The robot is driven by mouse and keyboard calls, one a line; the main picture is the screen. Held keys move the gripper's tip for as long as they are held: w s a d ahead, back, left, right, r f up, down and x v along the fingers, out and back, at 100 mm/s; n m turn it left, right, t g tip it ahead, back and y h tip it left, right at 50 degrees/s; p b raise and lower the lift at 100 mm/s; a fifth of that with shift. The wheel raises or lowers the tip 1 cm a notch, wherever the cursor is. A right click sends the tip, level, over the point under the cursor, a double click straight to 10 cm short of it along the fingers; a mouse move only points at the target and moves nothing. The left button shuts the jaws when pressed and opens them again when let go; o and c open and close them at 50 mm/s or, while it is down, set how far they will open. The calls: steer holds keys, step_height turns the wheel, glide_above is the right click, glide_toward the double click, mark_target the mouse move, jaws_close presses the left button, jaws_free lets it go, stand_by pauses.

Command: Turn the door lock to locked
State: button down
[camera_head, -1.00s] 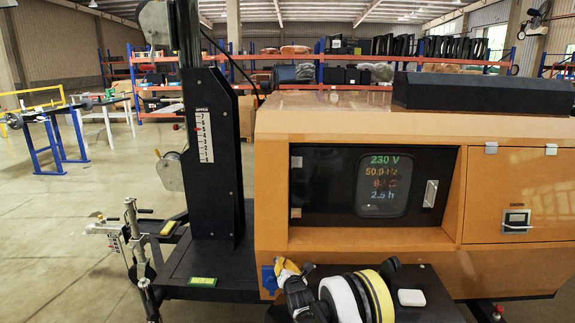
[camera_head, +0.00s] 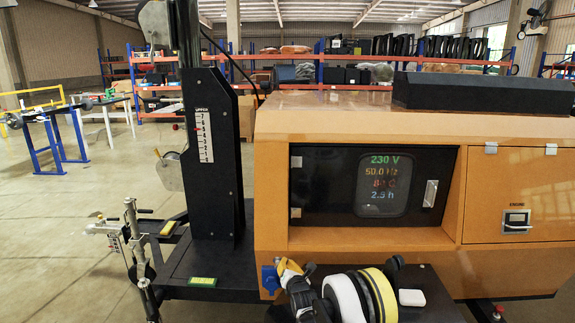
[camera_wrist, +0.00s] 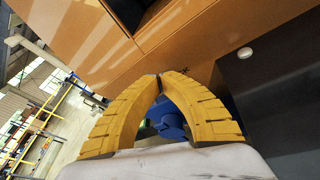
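The orange light tower cabinet (camera_head: 350,125) has a black door (camera_head: 325,185) with a window, and a silver latch (camera_head: 430,193) near its right edge. To its right is an orange panel with a framed black-and-silver handle (camera_head: 517,221) under an engine label. I cannot tell which fitting is the lock, or its setting. My gripper (camera_head: 286,266), with yellow fingers, is low in front of the cabinet's lower left corner, well away from both fittings. In the wrist view my gripper (camera_wrist: 160,77) has its fingertips together, with nothing seen between the tips.
A blue fitting (camera_head: 270,279) sits at the cabinet's lower left, beside my gripper; a blue part (camera_wrist: 168,120) shows behind the fingers in the wrist view. A black mast (camera_head: 212,150) and hitch (camera_head: 135,235) stand left.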

mark_target(277, 257)
steer(key=shift+s+a+f, duration=0.1)
steer(key=shift+s+f, duration=0.1)
steer(key=shift+s, duration=0.75)
steer(key=shift+s+f, duration=0.25)
steer(key=shift+s, duration=0.75)
steer(key=shift+s+a+f, duration=0.1)
steer(key=shift+s+f, duration=0.1)
steer(key=shift+s, duration=0.75)
steer(key=shift+w+a+r, duration=0.4)
steer(key=shift+w+r, duration=0.05)
steer(key=shift+w, duration=0.5)
steer(key=shift+w+a+r, duration=0.45)
steer(key=shift+w, duration=0.5)
steer(key=shift+w+a+r, duration=0.4)
steer(key=shift+w+r, duration=0.05)
steer(key=shift+w, duration=0.5)
steer(key=shift+f, duration=0.25)
steer(key=shift+d, duration=0.15)
steer(key=shift+w+d+f, duration=0.1)
steer(key=shift+d+f, duration=0.15)
steer(key=shift+d, duration=0.25)
steer(key=shift+d+f, duration=0.2)
steer(key=shift+d, duration=0.05)
